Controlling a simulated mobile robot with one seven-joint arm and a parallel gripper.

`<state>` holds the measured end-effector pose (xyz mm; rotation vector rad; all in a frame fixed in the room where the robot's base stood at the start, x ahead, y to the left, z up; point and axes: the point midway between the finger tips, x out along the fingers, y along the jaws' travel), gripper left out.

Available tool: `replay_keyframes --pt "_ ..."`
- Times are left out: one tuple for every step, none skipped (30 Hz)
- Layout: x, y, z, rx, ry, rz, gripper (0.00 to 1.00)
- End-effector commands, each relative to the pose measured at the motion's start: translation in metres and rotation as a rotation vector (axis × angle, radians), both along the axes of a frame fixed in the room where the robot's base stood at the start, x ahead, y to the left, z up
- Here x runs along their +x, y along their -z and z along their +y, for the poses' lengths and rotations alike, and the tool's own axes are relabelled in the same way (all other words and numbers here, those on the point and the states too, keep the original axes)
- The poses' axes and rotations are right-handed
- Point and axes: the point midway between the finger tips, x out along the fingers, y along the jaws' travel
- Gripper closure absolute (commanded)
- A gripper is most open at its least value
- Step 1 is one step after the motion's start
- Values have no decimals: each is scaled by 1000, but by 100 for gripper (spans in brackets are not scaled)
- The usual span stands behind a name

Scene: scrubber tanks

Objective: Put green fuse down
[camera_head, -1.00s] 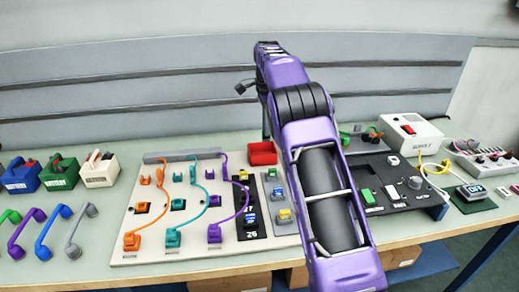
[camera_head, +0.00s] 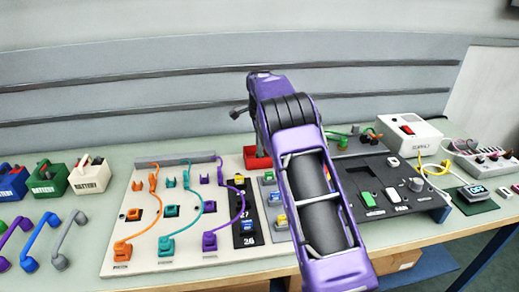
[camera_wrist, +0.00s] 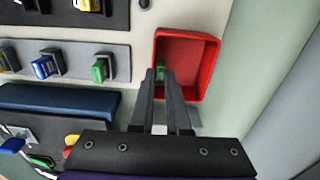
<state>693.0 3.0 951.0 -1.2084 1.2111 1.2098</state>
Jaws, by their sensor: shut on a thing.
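My gripper (camera_wrist: 168,76) is shut on the green fuse (camera_wrist: 160,72), a small green piece showing between its fingertips in the wrist view. The fingertips and fuse overlap the lower-left part of the red tray (camera_wrist: 212,66) in that view. How high the fuse is above the tray floor I cannot tell. In the head view the red tray (camera_head: 251,161) is partly covered by my purple arm, and my gripper and the held fuse are hidden there.
A grey strip (camera_wrist: 122,62) beside the tray holds yellow, blue and another green piece. A white board (camera_head: 140,258) with coloured cables lies left of my arm, batteries (camera_head: 48,178) further left. A dark panel (camera_head: 420,208) stands on the right.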

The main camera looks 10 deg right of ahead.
Motion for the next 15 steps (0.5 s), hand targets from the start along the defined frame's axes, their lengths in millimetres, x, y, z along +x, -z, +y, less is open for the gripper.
replay_keyframes --pt "0 2 0 0 -1 -1 100" --pt "0 2 0 0 -1 -1 100" --pt "0 1 0 0 -1 -2 100" --pt "0 1 0 0 -1 -2 100" --pt "0 1 0 0 -1 -2 100" --pt "0 1 0 0 -1 -2 100" --pt "0 1 0 0 -1 -1 100" --pt "0 2 0 0 -1 -1 100" --pt "0 3 0 0 -1 -1 100" --pt "0 4 0 0 -1 -1 100" --pt "0 5 0 0 -1 0 100" --pt "0 6 0 0 -1 -1 100" --pt "0 7 0 0 -1 -1 100" --pt "0 8 0 0 -1 -1 100" --pt "0 9 0 0 -1 -1 100"
